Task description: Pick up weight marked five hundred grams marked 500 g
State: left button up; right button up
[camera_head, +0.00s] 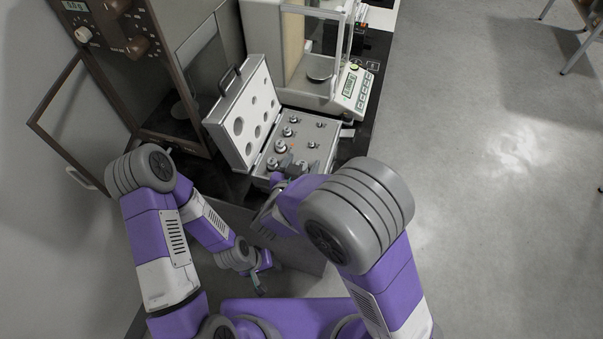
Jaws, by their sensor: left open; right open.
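An open grey weight case (333,133) on the dark table holds several silvery knobbed weights in its base. The larger ones stand in the left row, including one weight (280,146) near the front. No marking is legible, so I cannot tell which weight is the 500 g one. My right gripper (287,167) is open above the near end of the case, beside the front weights. It partly hides that end, and I cannot tell whether it touches a weight. My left gripper (260,287) is open and empty, low in front of the table, away from the case.
The case lid (240,118) stands open on the left. An electronic balance (352,90) with a glass draft shield and round pan (320,70) stands behind. A brown-framed cabinet balance (150,55) with an open glass door is at left.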

grip_shut()
dwell(0.3)
jog(key=shift+r, duration=0.1)
